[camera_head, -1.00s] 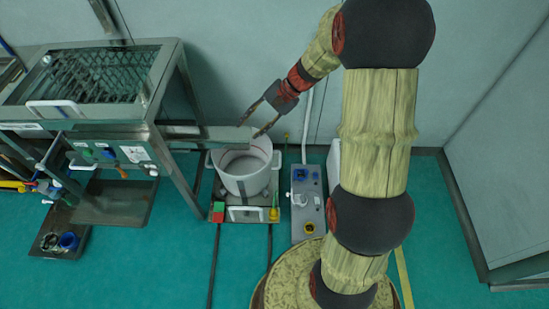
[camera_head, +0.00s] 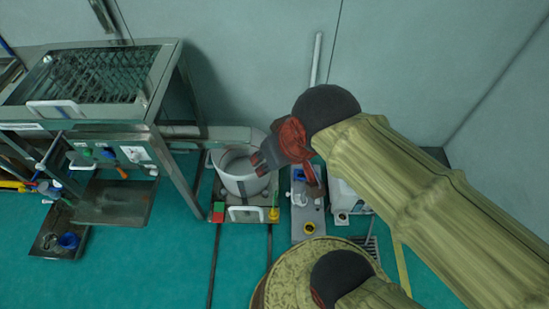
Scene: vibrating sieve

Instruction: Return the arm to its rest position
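My arm (camera_head: 400,175) comes in from the lower right and bends at a dark round joint. My gripper (camera_head: 262,164) is at the end of the folded arm, pointing left and partly towards the camera. In this view it overlaps the right side of the white bucket (camera_head: 235,185). The gripper fingers look short and dark here, and I cannot tell how far apart they are. No held object shows.
The steel vibrating sieve (camera_head: 90,75) stands at the left on legs, its chute (camera_head: 215,135) reaching over the bucket. A grey control box (camera_head: 307,215) stands right of the bucket. A tray (camera_head: 65,240) lies at lower left. Green floor is clear at the front left.

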